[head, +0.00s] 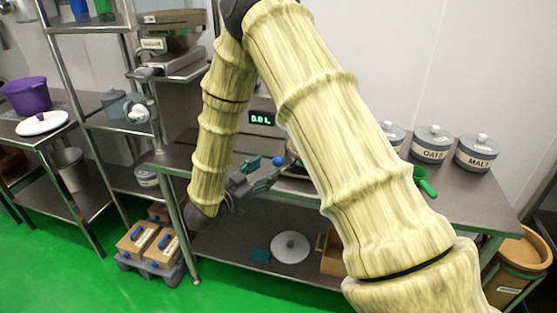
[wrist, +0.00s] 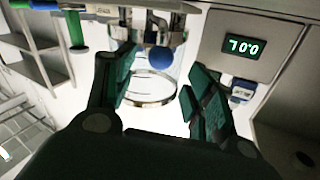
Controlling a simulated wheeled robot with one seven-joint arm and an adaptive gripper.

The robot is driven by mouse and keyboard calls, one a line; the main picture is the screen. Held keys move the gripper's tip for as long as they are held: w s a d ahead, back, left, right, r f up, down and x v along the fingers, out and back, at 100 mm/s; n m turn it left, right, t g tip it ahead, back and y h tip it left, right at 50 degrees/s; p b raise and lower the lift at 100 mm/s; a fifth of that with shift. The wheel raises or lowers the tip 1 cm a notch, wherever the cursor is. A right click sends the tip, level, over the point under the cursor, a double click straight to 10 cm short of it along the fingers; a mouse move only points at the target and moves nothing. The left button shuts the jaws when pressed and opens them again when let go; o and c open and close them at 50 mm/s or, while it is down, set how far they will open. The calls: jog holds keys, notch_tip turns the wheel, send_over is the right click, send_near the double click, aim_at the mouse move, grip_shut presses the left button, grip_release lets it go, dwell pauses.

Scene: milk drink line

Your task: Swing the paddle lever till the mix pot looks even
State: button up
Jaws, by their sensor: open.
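A blue ball knob (head: 278,161), which looks like the end of the paddle lever, shows just beyond my gripper (head: 264,177) over the steel table. In the wrist view the blue knob (wrist: 161,58) hangs from a short metal rod, between the lines of my open fingers (wrist: 160,75). Whether the fingers touch it I cannot tell. Behind it is a clear vessel with a metal rim (wrist: 152,102), perhaps the mix pot. Its contents cannot be made out. My arm hides most of it in the head view.
Lidded canisters marked OATS (head: 431,146) and MALT (head: 478,154) stand right, near a green scoop (head: 424,182).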

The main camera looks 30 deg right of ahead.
aim_at(274, 164)
jog(key=shift+p+x, duration=0.5)
jog(key=shift+x, duration=3)
grip_shut()
